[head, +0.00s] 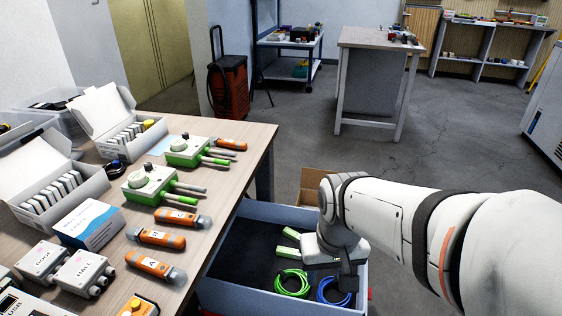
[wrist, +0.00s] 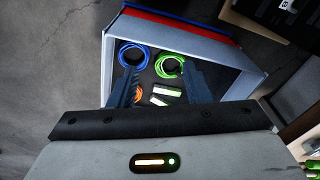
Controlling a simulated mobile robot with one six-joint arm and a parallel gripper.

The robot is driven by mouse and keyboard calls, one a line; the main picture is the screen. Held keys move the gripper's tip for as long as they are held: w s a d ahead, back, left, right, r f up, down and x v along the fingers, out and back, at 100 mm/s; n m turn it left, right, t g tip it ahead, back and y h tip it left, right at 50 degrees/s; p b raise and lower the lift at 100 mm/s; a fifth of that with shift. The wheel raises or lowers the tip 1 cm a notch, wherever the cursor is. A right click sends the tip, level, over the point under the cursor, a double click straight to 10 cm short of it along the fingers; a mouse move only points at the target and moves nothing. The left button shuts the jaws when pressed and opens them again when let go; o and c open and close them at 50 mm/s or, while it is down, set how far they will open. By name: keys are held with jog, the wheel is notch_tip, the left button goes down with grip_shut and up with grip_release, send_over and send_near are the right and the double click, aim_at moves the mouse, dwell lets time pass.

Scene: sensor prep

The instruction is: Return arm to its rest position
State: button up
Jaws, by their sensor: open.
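My arm (head: 400,225) reaches in from the right in the head view. My gripper (wrist: 166,80) hangs over the blue-grey bin (head: 230,294), pointing down. In the wrist view its two dark fingers are apart with nothing held between them. Below it in the bin lie a green cable coil (head: 291,284), a blue cable coil (head: 327,292) and small green-and-white pieces (head: 288,252). The wrist view also shows the blue coil (wrist: 131,54), the green coil (wrist: 169,66) and an orange coil (wrist: 138,97) partly behind a finger. Contact with the bin's contents cannot be told.
The wooden table (head: 240,171) left of the bin holds orange handheld tools (head: 156,237), green-and-white devices (head: 150,184), grey sensor boxes (head: 84,271) and open white cartons (head: 112,122). An open cardboard box (head: 314,180) stands behind the bin. Concrete floor beyond is clear up to a workbench (head: 380,40).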

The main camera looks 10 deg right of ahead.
notch_tip(320, 180, up, 30)
jog(key=t+p, duration=0.1)
jog(key=p, duration=2.5)
jog(key=shift+f+n+t, duration=0.2)
jog(key=shift+n+t, duration=0.1)
jog(key=shift+c, duration=0.4)
